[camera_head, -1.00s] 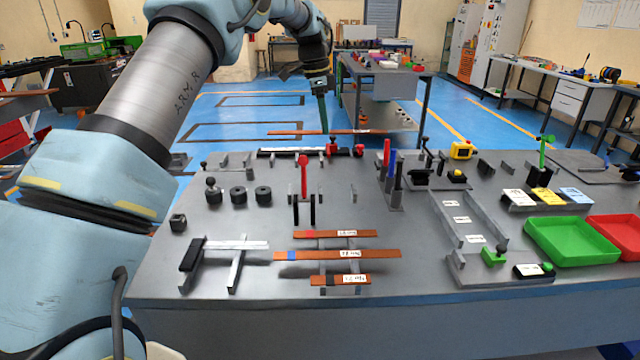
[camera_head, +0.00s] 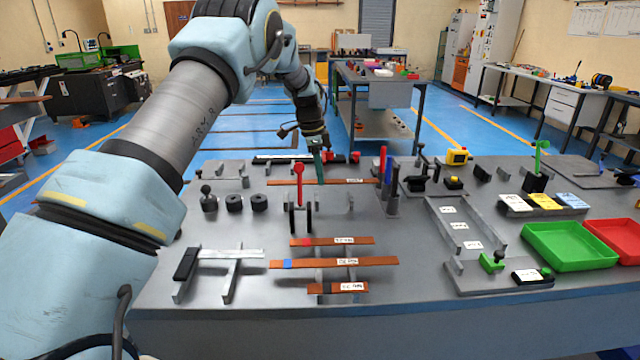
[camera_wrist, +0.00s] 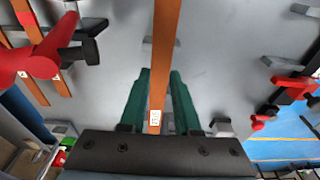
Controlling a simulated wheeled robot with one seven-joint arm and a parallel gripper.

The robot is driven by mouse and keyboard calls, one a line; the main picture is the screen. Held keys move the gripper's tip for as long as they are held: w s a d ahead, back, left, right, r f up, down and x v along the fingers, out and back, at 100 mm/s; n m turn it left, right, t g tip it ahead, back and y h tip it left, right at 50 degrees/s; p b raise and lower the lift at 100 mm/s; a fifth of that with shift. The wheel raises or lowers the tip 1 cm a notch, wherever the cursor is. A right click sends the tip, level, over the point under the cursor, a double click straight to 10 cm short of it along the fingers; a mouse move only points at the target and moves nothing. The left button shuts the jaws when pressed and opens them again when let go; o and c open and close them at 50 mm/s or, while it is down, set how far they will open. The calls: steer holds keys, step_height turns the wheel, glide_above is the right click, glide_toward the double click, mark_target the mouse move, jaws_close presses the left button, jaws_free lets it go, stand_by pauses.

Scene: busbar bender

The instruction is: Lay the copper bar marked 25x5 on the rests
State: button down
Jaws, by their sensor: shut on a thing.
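The bar lies crosswise behind the red-handled lever (camera_head: 299,172). Small upright grey posts (camera_head: 349,200) near the bar look like rests. I cannot tell whether the bar touches them. Three other copper bars lie on a front rack: a short one (camera_head: 319,287), a long one (camera_head: 310,264) and a middling one (camera_head: 325,241).
Several black round pieces (camera_head: 234,202) stand left of the lever. Red and blue upright handles (camera_head: 386,165) stand close to the bar's right end. A green tray (camera_head: 568,246) and a red tray (camera_head: 615,236) are at the right. The table front is clear.

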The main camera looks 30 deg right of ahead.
step_height(320, 180, down, 3)
steer(key=shift+f+p, duration=0.2)
steer(key=shift+p, duration=0.5)
steer(key=shift+f, duration=0.25)
steer(key=shift+f, duration=0.1)
steer(key=shift+f, duration=0.15)
steer(key=c, duration=0.6)
jaws_free()
